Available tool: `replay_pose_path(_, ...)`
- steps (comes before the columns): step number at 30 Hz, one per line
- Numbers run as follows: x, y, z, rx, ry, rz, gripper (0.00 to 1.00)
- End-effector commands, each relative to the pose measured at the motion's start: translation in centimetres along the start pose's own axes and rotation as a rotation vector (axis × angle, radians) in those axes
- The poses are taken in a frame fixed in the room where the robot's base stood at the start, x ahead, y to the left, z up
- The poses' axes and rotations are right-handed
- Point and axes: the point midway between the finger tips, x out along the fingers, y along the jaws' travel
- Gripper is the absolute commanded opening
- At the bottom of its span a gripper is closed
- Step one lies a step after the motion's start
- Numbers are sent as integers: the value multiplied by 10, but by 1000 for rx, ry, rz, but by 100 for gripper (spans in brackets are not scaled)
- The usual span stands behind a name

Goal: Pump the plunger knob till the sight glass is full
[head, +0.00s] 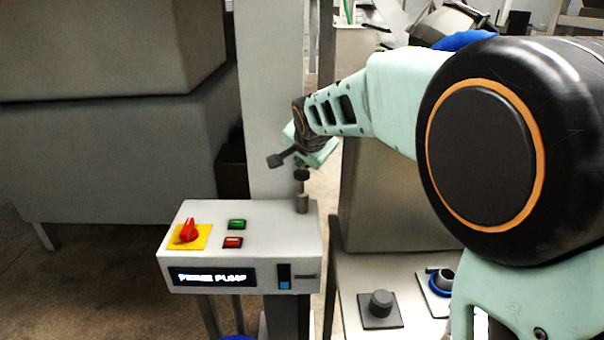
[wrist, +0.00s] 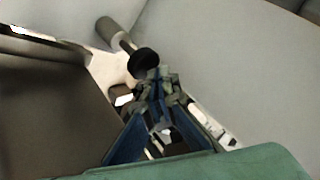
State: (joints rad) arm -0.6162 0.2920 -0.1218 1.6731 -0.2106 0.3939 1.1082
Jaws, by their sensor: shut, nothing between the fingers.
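The plunger knob (head: 302,175) is a black disc on a metal stem, standing up from the right part of the pump's control box (head: 200,228). In the wrist view the black knob (wrist: 144,63) shows just past my fingertips. My gripper (head: 303,165) is directly above the knob in the head view, pointing down. In the wrist view my gripper (wrist: 158,85) has its fingers together, with nothing between them. I cannot tell whether the fingertips touch the knob. The sight glass (head: 284,277) on the box front shows blue in its lower part and dark above.
The box also carries a red rotary switch (head: 188,231) on a yellow plate, a green button (head: 237,224), a red button (head: 233,242) and a lit display (head: 212,277). A grey pillar stands behind. A bench with a dark knob (head: 381,303) is at the lower right.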

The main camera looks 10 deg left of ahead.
Motion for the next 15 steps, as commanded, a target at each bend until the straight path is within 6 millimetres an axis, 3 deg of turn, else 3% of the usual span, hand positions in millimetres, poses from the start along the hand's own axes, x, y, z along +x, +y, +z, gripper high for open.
replay_pose_path(15,3,2,2,0,0,0,0)
